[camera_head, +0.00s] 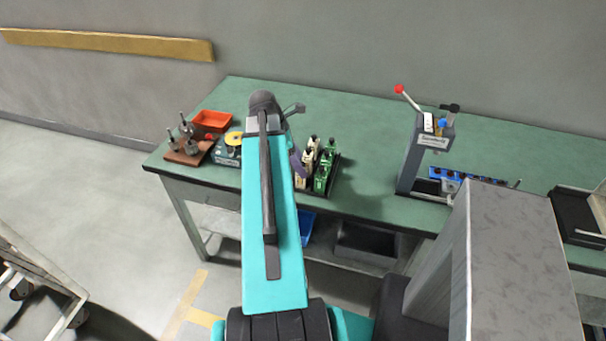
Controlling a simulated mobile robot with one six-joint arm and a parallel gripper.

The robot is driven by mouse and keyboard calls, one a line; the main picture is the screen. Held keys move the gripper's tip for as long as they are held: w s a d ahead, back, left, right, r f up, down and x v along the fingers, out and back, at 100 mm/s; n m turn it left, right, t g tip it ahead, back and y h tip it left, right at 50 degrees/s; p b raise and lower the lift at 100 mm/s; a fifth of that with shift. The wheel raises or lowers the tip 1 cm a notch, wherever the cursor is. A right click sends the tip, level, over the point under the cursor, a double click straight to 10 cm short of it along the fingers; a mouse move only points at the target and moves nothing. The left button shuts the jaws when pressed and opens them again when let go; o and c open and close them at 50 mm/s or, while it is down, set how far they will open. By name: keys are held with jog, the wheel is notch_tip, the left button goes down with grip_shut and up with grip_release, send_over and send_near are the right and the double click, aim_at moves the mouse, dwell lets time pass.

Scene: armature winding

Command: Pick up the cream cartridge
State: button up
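Several cream cartridges (309,151) stand in a row in a dark tray on the green workbench, just right of my teal arm link. A row of green cartridges (324,168) stands to their right in the same tray. My arm reaches over the bench from below and covers the left part of the tray. I cannot make out my gripper's fingers; they seem hidden behind my arm, so I cannot tell how near they are to the cream cartridges or whether they hold anything.
A grey press (428,155) with a red-knobbed lever stands right of the tray, near a blue rack (465,179). An orange bin (211,121) and a brown fixture board (187,153) are at the bench's left end. The green top (365,168) between tray and press is clear.

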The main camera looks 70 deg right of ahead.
jog(key=shift+p+x, duration=0.5)
jog(key=shift+x, duration=1.25)
jog(key=shift+c, duration=0.3)
jog(key=c, duration=1.1)
